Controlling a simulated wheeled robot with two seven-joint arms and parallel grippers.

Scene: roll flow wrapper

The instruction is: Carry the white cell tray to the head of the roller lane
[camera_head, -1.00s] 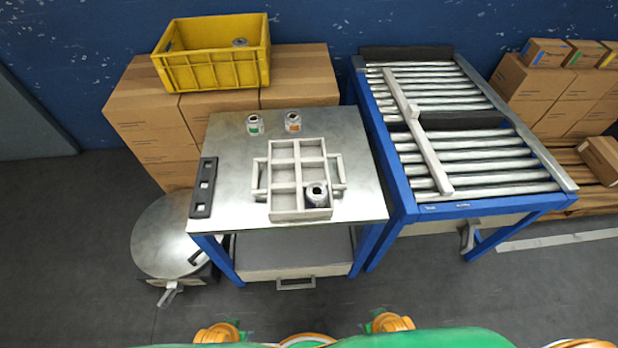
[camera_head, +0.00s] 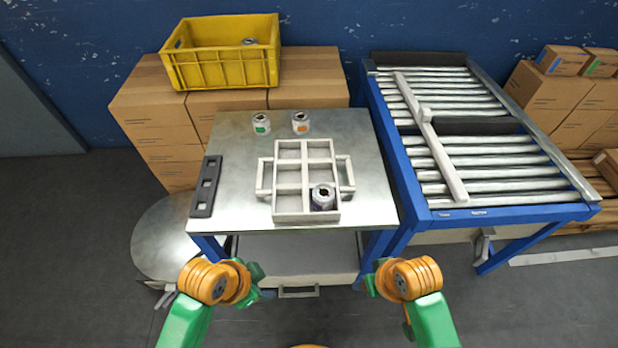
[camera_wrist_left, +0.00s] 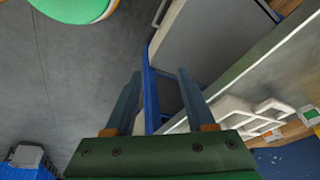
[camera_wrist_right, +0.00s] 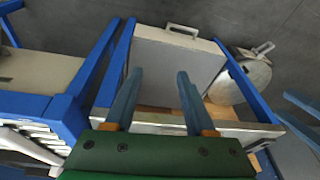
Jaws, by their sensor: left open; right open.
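The white cell tray (camera_head: 293,217) lies flat on the metal-topped table (camera_head: 235,150), with a loop handle on its left and right sides. One grey jar (camera_head: 323,196) stands in its front right cell; the other cells look empty. The roller lane (camera_head: 482,160) stands right of the table, with a white bar (camera_head: 436,150) lying lengthwise over its rollers. My left gripper (camera_head: 260,282) is open and empty in front of the table, below its top; the left wrist view shows its spread fingers (camera_wrist_left: 160,75). My right gripper (camera_wrist_right: 160,75) is open and empty, also in front of the table.
Two jars, one green-labelled (camera_head: 261,124) and one orange-labelled (camera_head: 300,123), stand behind the tray. A dark slotted bar (camera_head: 206,187) lies at the table's left edge. A yellow crate (camera_head: 224,70) sits on cartons behind. A round metal drum (camera_head: 160,240) stands at left.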

